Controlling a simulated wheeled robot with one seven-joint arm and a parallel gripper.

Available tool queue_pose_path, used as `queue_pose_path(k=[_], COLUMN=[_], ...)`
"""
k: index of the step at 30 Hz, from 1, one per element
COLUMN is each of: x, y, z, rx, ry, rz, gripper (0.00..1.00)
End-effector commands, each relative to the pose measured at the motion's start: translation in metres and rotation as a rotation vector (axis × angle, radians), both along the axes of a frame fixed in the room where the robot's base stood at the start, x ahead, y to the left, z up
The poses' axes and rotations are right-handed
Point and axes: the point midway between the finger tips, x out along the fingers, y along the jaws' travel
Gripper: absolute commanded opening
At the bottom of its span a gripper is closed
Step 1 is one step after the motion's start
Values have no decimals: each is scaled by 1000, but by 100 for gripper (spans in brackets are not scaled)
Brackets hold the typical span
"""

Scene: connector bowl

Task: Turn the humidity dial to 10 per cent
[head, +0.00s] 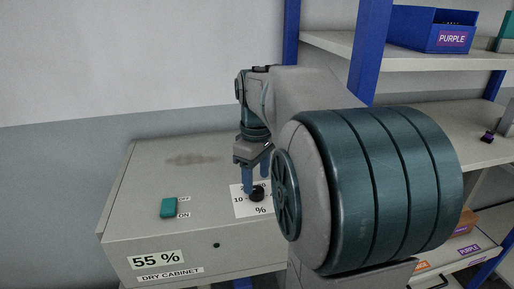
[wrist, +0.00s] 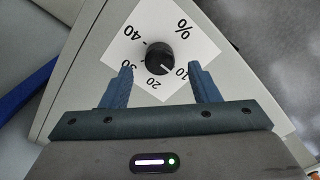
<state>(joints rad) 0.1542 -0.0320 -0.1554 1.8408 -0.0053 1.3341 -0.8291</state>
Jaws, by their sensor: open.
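The humidity dial is a round black knob (head: 257,195) on a white scale card (head: 240,209) on top of the dry cabinet (head: 130,210). In the wrist view the knob (wrist: 159,57) shows a small white mark on its lower right, toward the 10 label (wrist: 181,72). My gripper (head: 254,186) points down over the card. In the wrist view my gripper (wrist: 161,72) is open and empty, its blue fingertips spread to either side just below the knob, apart from it. The cabinet's front label (head: 157,259) reads 55 %.
A teal ON/OFF switch (head: 168,207) stands left of the card on the cabinet top. My large arm link hides the cabinet's right side. A shelf rack with a blue PURPLE bin (head: 432,29) stands at the right.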

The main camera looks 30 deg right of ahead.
Motion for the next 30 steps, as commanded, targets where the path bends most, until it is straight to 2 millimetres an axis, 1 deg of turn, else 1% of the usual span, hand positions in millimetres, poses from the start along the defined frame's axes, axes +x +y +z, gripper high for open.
queue_pose_path(k=[1, 6, 9, 12, 15, 18, 30], x=[1, 1, 0, 0, 0, 0, -1], y=[0, 0, 0, 0, 0, 0, 0], z=[13, 53, 73, 88, 98, 104, 106], rx=[-2, -2, -1, -1, -1, 0, 0], ry=[-6, -5, -3, -2, 0, 0, 1], rz=[0, 0, 0, 0, 0, 0, 0], gripper=[55, 55, 55, 55, 55, 55, 55])
